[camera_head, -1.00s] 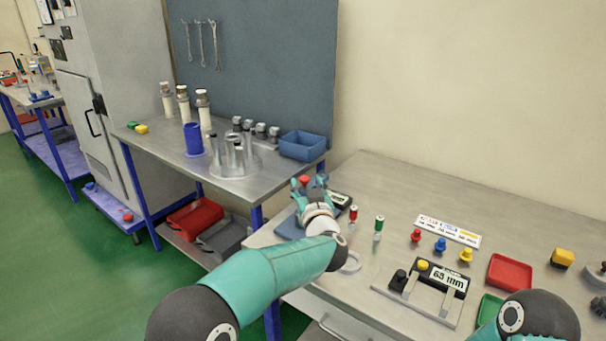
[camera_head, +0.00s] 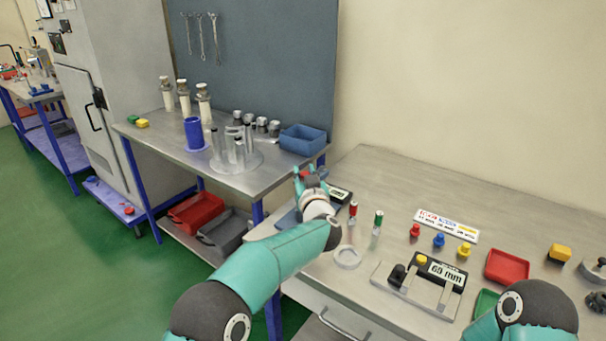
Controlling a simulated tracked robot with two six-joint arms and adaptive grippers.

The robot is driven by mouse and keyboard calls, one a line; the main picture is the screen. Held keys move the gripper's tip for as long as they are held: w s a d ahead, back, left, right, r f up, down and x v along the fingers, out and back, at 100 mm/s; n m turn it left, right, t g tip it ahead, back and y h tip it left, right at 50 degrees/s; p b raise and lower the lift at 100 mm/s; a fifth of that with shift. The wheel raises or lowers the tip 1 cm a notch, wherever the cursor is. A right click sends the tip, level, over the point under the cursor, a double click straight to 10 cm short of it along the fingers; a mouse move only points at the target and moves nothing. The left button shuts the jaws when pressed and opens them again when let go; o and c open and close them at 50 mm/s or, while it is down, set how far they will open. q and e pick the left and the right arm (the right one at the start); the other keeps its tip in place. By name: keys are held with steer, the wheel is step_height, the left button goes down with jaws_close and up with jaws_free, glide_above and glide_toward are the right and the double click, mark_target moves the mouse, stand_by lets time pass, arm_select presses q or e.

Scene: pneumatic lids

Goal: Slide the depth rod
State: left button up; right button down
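My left gripper (camera_head: 311,176) is at the far left edge of the right-hand table, beside a small dark device with a pale display (camera_head: 340,194). A small red part (camera_head: 305,174) shows between its fingertips; I cannot tell if they grip it. No depth rod can be made out clearly; the gripper and wrist cover part of that spot. A gauge stand with a display (camera_head: 445,272) appears to read 60 mm and has a yellow button and dark knob. My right arm shows only at the bottom right; its gripper is out of view.
The table's back middle is clear.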

arm_select(q)
steer(key=shift+r, duration=0.15)
jaws_close()
step_height(320, 180, up, 7)
steer(key=p, duration=0.7)
steer(key=o, duration=0.6)
jaws_free()
steer(key=shift+r, duration=0.1)
steer(key=o, duration=0.3)
steer(key=shift+s+f, duration=0.1)
steer(key=shift+f, duration=0.1)
